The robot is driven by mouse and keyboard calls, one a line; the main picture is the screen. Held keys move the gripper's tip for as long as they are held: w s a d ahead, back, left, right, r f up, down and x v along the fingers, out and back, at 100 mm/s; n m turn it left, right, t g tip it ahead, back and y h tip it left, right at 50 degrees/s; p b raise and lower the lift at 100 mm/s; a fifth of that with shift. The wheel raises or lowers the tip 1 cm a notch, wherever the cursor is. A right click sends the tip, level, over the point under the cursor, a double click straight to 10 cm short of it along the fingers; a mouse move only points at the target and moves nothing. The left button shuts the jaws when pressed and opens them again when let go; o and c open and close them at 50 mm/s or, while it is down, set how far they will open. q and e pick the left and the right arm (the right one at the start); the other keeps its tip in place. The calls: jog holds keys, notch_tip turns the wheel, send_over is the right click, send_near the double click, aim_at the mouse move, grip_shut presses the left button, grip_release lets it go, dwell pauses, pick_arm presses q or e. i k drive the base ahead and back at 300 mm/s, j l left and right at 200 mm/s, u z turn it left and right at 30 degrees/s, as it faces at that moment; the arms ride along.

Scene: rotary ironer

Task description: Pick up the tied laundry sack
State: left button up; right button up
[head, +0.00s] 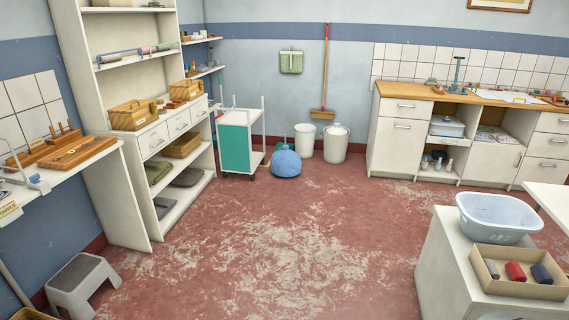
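A blue tied laundry sack (286,161) sits on the red floor near the far wall. It is round and gathered to a tied top. It stands between the green-sided trolley and the white buckets, with open floor in front of it. Neither of my grippers shows in the head view, so their state cannot be seen.
A trolley (238,145) stands left of the sack; white buckets (333,143) stand behind it to the right. A step stool (82,285) is at the lower left. A cabinet (455,270) with a basin (498,217) is at the lower right. The middle floor is clear.

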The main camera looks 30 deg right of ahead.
aim_at(286, 162)
jog(key=i+l+z, duration=0.65)
jog(key=i, duration=0.35)
jog(key=i+l+z, duration=0.35)
jog(key=i, duration=0.2)
jog(key=i+z, duration=0.35)
jog(key=i, duration=2.7)
jog(key=i+l+u, duration=0.1)
jog(key=i, duration=1.15)
jog(key=i+l+u, duration=0.2)
jog(key=i, duration=0.25)
jog(key=i+l+u, duration=0.2)
jog(key=i, duration=0.3)
jog(key=j, duration=0.1)
